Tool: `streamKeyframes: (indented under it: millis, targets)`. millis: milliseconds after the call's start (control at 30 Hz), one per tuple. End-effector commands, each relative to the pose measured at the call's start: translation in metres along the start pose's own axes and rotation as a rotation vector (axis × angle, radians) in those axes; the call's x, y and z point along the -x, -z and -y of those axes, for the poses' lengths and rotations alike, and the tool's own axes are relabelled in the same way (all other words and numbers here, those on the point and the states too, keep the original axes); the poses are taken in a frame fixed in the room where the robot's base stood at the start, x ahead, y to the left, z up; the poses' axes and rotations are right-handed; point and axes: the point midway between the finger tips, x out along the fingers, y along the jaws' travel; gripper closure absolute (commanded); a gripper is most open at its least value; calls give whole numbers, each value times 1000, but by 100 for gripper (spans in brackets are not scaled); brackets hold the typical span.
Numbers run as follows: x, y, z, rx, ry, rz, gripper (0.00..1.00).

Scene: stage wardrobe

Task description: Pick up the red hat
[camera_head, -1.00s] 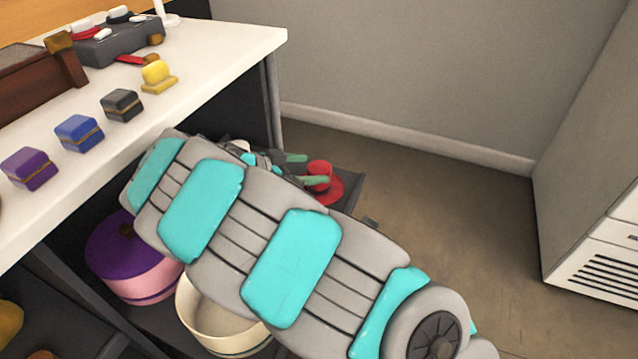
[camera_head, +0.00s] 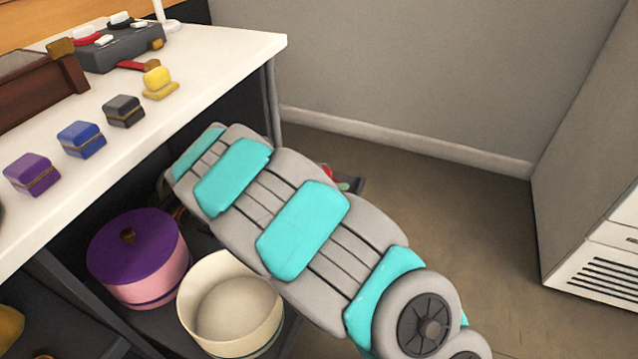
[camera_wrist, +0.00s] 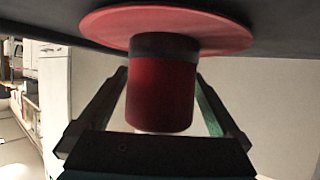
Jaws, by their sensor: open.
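The red hat (camera_wrist: 160,100) fills the middle of the wrist view, with a wide flat brim at the top, a dark band and a round crown hanging down in the picture. My gripper (camera_wrist: 163,78) is open, with one finger on each side of the crown. I cannot tell whether either finger touches it. In the head view my arm covers nearly all of the hat; only a small red bit (camera_head: 327,172) shows beside a green piece of my gripper.
The hat's dark shelf lies under a white tabletop (camera_head: 215,60). A purple-lidded pink box (camera_head: 150,285) and a cream round container (camera_head: 232,305) stand nearer. Small coloured boxes sit on the tabletop. A pale cabinet (camera_head: 590,150) is at right; floor between is clear.

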Motion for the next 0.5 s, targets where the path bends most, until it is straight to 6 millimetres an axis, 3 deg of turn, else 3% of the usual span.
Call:
streamKeyframes:
  millis: [67, 500]
  targets:
    - [0, 0, 0, 0, 0, 0, 7]
    - [0, 0, 0, 0, 0, 0, 56]
